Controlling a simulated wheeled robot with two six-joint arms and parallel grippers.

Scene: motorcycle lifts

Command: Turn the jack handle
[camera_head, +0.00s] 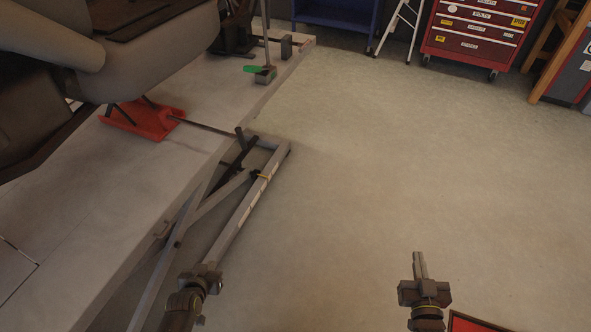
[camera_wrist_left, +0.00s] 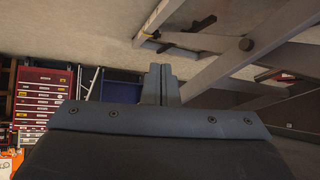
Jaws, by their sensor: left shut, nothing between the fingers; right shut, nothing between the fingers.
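A red jack (camera_head: 145,119) sits on the pale lift platform (camera_head: 75,225) under the motorcycle. A thin rod (camera_head: 200,127) runs from it to the right, past the platform edge. A dark bar (camera_head: 239,139) stands at the rod's outer end, close to the lift's side frame. A dark bar also shows near the top of the left wrist view (camera_wrist_left: 188,34); I cannot tell its exact link to the rod. My left gripper (camera_head: 212,266) is shut and empty, low beside the lift, well short of the rod's end. Its fingers show in the left wrist view (camera_wrist_left: 160,84). My right gripper (camera_head: 420,264) is shut and empty over the floor.
The lift's side frame (camera_head: 255,195) and slanted struts lie between my left gripper and the dark bar. The motorcycle (camera_head: 140,60) overhangs the platform. A red tool cabinet (camera_head: 478,30) and a blue cabinet (camera_head: 338,14) stand at the back.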

